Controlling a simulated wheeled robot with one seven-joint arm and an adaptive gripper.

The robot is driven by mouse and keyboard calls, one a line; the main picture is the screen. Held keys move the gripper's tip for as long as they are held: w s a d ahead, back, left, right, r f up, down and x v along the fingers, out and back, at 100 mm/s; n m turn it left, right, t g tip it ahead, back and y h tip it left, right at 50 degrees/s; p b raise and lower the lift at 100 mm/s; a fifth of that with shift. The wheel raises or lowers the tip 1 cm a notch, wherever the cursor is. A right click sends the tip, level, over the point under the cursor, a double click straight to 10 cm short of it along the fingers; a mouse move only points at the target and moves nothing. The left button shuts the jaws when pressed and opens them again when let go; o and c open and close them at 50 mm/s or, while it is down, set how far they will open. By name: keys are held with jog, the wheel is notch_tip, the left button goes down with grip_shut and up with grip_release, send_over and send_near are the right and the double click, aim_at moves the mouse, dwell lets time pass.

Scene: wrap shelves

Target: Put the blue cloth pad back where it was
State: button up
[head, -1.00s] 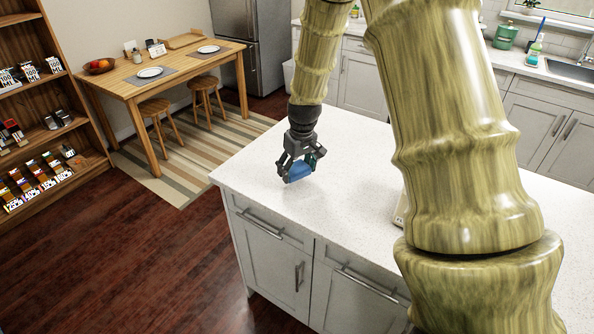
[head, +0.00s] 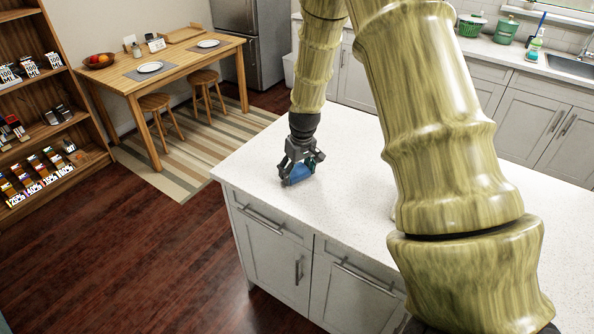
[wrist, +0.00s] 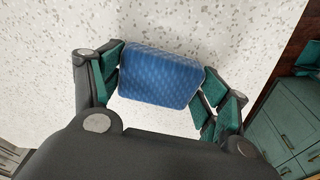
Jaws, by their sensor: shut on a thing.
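The blue cloth pad (head: 299,174) is between the fingers of my gripper (head: 301,168), near the left end of the white counter (head: 260,160). In the wrist view the pad (wrist: 160,75) shows as a blue textured block. The green finger pads of my gripper (wrist: 160,88) press on its left and right sides. The speckled counter top (wrist: 250,30) lies below it. I cannot tell whether the pad touches the counter or is just above it.
The counter around the gripper is clear. A wooden shelf (head: 60,125) with several small packets stands at the left. A wooden table (head: 130,85) with plates and two stools is behind it. A sink (head: 572,68) and green containers (head: 505,32) are at the back right.

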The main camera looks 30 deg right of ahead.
aim_at(301, 174)
jog(key=o, duration=1.1)
jog(key=shift+f, duration=0.2)
jog(key=shift+r, duration=0.1)
jog(key=shift+s+r+b, duration=0.3)
jog(key=shift+r+b, duration=0.1)
jog(key=shift+r, duration=1.6)
jog(key=shift+s+r+b, duration=0.3)
jog(key=shift+r+b, duration=0.15)
jog(key=shift+r, duration=1.6)
jog(key=shift+s+r+b, duration=0.3)
jog(key=shift+r+b, duration=0.1)
jog(key=shift+r, duration=1.6)
